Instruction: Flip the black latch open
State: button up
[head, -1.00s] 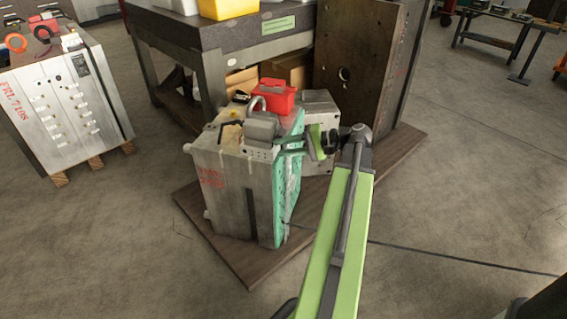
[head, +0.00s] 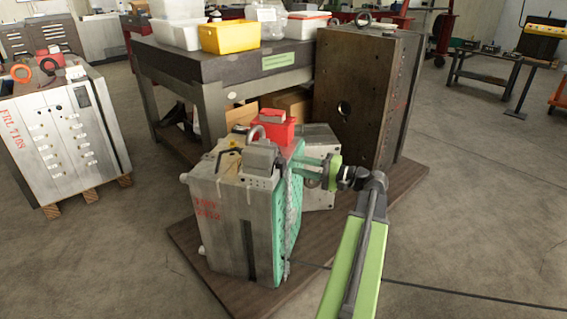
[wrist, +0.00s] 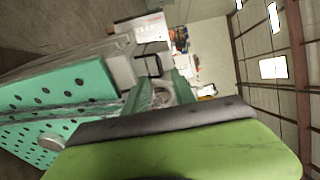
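The mould base (head: 225,235) is a grey steel block with a green perforated plate on its right side. A grey block (head: 262,158) with a lifting ring stands on its top. A dark, bent bar (head: 221,160) lies on the top at the left; I cannot tell for sure that it is the black latch. My gripper (head: 300,162) is at the upper right edge of the mould, beside the grey block. In the wrist view my gripper (wrist: 163,92) shows two fingers with a gap between them and nothing clearly held. The green plate (wrist: 60,90) lies left of it.
A red box (head: 273,128) stands behind the mould. A tall brown steel block (head: 365,95) stands at the back right on the same wooden board (head: 410,180). A workbench (head: 190,62) with bins is behind. The floor at right is open.

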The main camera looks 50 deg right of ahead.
jog(key=x, duration=0.6)
jog(key=shift+w, duration=0.15)
